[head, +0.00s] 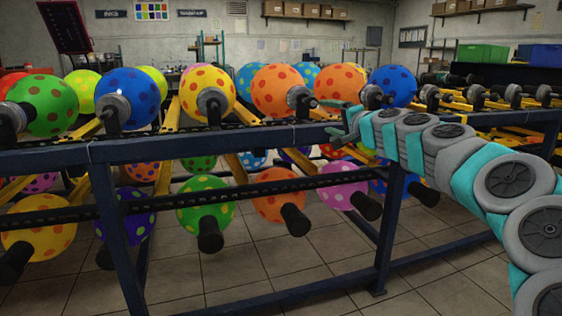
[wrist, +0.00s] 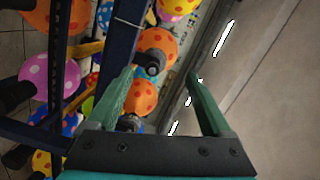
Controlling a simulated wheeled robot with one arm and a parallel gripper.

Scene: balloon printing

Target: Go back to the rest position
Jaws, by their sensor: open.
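My gripper (head: 338,119) is at the end of my teal and grey arm, which reaches in from the right in the head view. It is beside the upper dark blue rail (head: 200,149), near an orange balloon with red dots (head: 277,88). In the wrist view my gripper (wrist: 160,78) has its two green fingers spread, with nothing held between them. An orange dotted balloon (wrist: 141,97) shows behind the left finger, apparently beyond it.
Dotted balloons on dark holders fill the rack, including blue (head: 130,93), yellow (head: 207,88) and green (head: 205,203) ones. A rack leg (head: 387,235) stands below my arm. A green crate (head: 482,53) sits at the back right.

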